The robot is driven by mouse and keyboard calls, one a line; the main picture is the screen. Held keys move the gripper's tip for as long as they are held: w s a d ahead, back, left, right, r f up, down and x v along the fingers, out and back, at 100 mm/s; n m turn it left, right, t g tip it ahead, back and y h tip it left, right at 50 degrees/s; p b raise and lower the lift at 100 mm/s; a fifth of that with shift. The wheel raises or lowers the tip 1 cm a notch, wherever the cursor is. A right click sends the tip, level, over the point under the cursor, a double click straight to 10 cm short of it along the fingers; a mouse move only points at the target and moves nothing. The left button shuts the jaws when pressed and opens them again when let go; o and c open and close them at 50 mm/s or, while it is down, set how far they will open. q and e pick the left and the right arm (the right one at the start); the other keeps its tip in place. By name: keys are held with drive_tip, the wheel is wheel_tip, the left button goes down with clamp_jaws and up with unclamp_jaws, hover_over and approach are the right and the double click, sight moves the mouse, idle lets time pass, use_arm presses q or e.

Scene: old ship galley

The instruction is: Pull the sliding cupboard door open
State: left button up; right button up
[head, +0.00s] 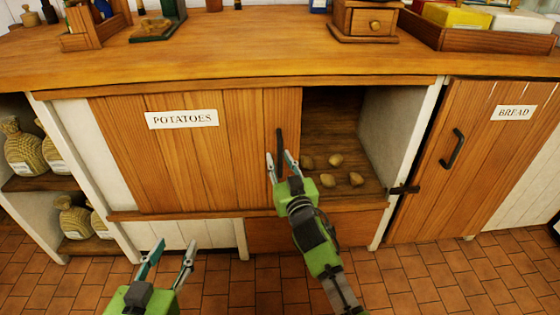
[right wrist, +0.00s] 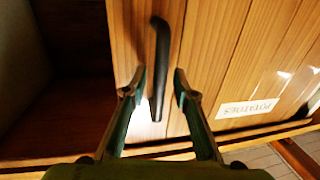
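The sliding cupboard door (head: 200,160), labelled POTATOES, is wooden and stands partly open. A gap at its right shows the cupboard inside. Its black vertical handle (head: 280,146) is near the door's right edge; the handle also shows in the right wrist view (right wrist: 159,70). My right gripper (head: 280,160) is open at the handle, with one finger on each side of its lower part. The right wrist view shows a gap between each finger and the handle; I cannot tell whether the fingers reach its depth. My left gripper (head: 172,250) is open and empty, low in front of the cupboard.
Several potatoes (head: 335,160) lie inside the open cupboard part. A BREAD door (head: 475,160) with a black handle is at the right. Sacks (head: 22,152) stand on open shelves at the left. The counter (head: 230,55) above holds a grinder (head: 364,20) and trays.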

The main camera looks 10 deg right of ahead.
drive_tip(key=s+d, duration=0.1)
drive_tip(key=s, duration=1.1)
